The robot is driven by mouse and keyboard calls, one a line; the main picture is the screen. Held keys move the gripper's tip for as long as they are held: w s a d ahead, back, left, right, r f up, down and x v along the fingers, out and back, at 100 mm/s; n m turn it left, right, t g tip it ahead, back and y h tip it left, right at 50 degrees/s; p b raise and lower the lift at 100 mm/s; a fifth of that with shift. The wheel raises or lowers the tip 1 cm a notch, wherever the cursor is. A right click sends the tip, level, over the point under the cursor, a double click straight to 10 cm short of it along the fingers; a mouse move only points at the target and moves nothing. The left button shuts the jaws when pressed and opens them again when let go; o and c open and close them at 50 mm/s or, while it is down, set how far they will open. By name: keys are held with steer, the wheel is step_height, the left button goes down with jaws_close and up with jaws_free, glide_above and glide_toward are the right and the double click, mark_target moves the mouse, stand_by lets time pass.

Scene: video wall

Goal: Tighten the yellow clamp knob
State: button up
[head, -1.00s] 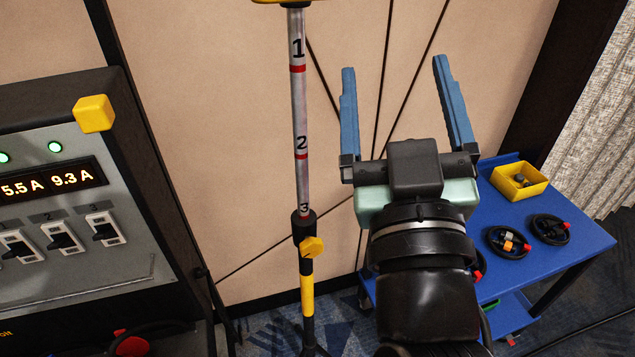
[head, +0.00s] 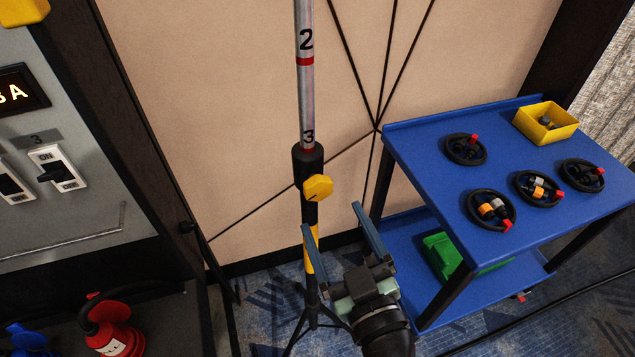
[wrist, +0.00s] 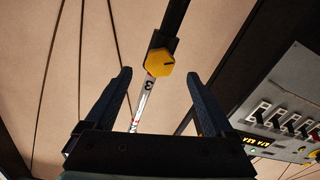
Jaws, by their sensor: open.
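The yellow clamp knob (head: 318,188) sits on the right side of a black collar on an upright stand pole (head: 305,90). The pole is silver with red bands and numbers, and the 3 shows just above the collar. My gripper (head: 331,219) is open and empty, below the knob and slightly to its right in the head view. In the wrist view the knob (wrist: 159,62) shows beyond and between the fingertips of my gripper (wrist: 160,82). The fingers look apart from the knob. A dark line marks the knob's face.
A blue cart (head: 420,127) at the right holds several coiled cables and a yellow bin (head: 545,124); a green bin (head: 441,254) is on its lower shelf. A switch panel (head: 60,120) stands at the left, with a red extinguisher-like object (head: 115,328) below. The stand's legs spread on the carpet.

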mark_target(319, 195)
steer(key=p+x, duration=0.1)
steer(key=x, duration=0.6)
steer(key=shift+w+a+p, duration=0.1)
steer(key=shift+w+p, duration=0.25)
steer(key=shift+p, duration=0.05)
steer(key=shift+c, duration=0.3)
steer(key=c, duration=1.3)
steer(key=shift+f, duration=0.1)
steer(key=m+b, duration=0.1)
steer(key=m, duration=0.1)
steer(key=shift+m, duration=0.4)
steer(key=shift+a+m+b, duration=0.1)
steer(key=shift+m+b, duration=0.5)
steer(key=shift+m, duration=1.6)
